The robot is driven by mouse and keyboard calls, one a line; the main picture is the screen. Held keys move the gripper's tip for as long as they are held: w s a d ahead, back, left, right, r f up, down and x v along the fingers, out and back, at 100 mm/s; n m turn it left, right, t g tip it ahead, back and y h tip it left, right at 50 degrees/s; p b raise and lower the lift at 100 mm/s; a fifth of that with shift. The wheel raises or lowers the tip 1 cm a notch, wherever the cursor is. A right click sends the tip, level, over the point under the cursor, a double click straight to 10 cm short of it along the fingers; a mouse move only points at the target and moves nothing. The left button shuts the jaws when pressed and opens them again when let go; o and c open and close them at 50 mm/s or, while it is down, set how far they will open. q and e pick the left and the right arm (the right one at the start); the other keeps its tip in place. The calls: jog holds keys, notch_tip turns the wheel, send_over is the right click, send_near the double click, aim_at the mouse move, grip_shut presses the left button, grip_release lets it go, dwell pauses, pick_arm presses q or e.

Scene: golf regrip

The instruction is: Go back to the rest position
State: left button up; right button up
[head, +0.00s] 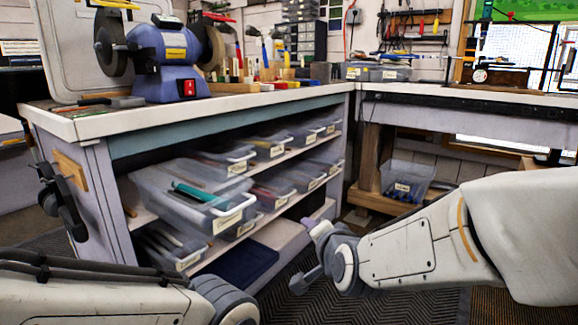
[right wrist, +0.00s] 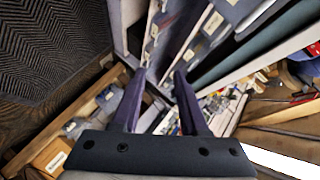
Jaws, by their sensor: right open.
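My right gripper (right wrist: 160,76) is open in the right wrist view, with its two dark purple fingers apart and nothing between them. Shelves and bins show beyond the fingertips. In the head view my right arm (head: 400,252) comes in from the right, its far end in front of the low shelves. My left arm (head: 90,298) lies along the bottom left of the head view, with a grey joint at its end. My left gripper is not in view.
An L-shaped workbench (head: 255,98) carries a blue bench grinder (head: 160,60). A clear bin (head: 195,195) sticks out from the shelves beneath, near my arms. Another bin (head: 408,180) stands under the right bench. Dark ribbed matting (head: 400,306) covers the floor.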

jog(key=s+d+f+n+g+h, duration=0.3)
jog(key=s+d+f+n+g, duration=0.75)
jog(key=s+d+f, duration=0.5)
jog(key=s+a+r+n+g+y+p, duration=0.1)
jog(key=s+a+r+n+g+p, duration=0.2)
jog(key=s+a+r+n+p, duration=0.75)
jog(key=s+a+r+m+p, duration=0.2)
jog(key=r+p, duration=1.4)
jog(key=r, duration=0.3)
jog(key=s+a+r+m+p, duration=0.1)
jog(key=a+r+m+p, duration=0.1)
jog(key=r+p, duration=1.5)
jog(key=shift+s+a+r+p, duration=0.35)
jog(key=shift+a+r, duration=0.25)
jog(key=shift+r, duration=0.35)
